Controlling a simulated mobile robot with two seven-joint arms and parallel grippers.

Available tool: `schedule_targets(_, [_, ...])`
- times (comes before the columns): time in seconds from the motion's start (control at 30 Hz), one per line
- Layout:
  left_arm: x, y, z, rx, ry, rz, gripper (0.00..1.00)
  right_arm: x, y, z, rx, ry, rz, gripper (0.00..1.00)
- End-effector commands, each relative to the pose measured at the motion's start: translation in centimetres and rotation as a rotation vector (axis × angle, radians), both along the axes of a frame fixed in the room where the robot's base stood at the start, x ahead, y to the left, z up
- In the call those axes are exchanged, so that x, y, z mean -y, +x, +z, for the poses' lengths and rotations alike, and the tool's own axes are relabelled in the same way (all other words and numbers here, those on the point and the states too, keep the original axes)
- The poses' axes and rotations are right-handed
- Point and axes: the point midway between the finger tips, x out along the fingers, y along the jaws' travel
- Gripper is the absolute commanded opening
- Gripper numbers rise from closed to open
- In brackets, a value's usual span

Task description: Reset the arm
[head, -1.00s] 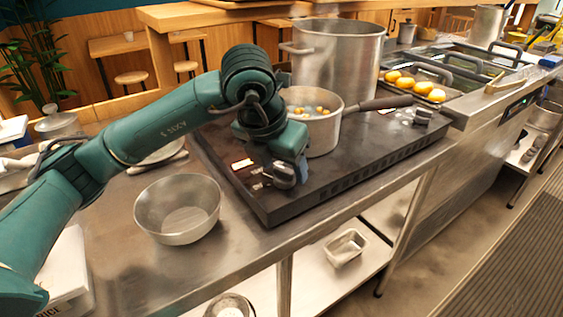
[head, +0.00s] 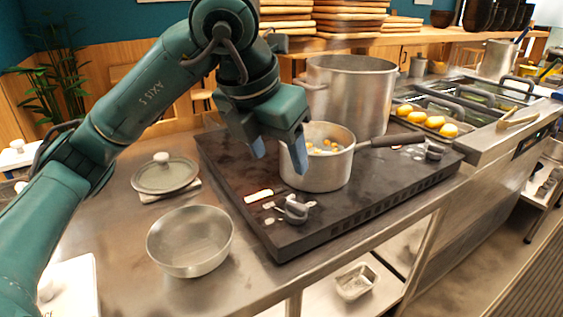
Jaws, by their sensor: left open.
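My left gripper (head: 279,154) is open and empty, pointing down above the dark cooktop. One fingertip overlaps the left edge of the saucepan (head: 316,172) in the picture; I cannot tell whether they touch. The saucepan has a dark handle pointing right and holds yellowish beans (head: 325,146). A control knob (head: 295,210) sits at the cooktop's front left, below the gripper in the picture and clear of it. My right gripper does not show.
The cooktop (head: 370,212) carries a large steel pot (head: 350,95) behind the saucepan. A steel bowl (head: 190,242) and a glass lid (head: 165,173) are on the counter to the left. Yellow food items (head: 433,121) lie in a tray at the right. Bare counter lies around the bowl.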

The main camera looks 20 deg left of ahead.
Motion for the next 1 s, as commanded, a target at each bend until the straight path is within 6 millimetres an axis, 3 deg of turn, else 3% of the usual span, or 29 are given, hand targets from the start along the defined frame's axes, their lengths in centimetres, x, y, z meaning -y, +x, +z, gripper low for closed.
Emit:
schedule_targets(0.53, [0.0,-0.1,0.6,-0.001,0.0,0.0,0.6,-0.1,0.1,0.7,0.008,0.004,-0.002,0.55])
schedule_targets(0.67, [0.0,-0.1,3.3,0.0,0.0,0.0,0.6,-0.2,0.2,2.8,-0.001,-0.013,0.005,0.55])
schedule_targets(0.93, [0.0,-0.1,12.3,-0.001,0.0,0.0,0.6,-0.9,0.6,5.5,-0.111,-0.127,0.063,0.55])
schedule_targets(1.0, [0.0,-0.1,10.2,-0.003,0.001,-0.001,0.6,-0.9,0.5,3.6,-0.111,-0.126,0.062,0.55])
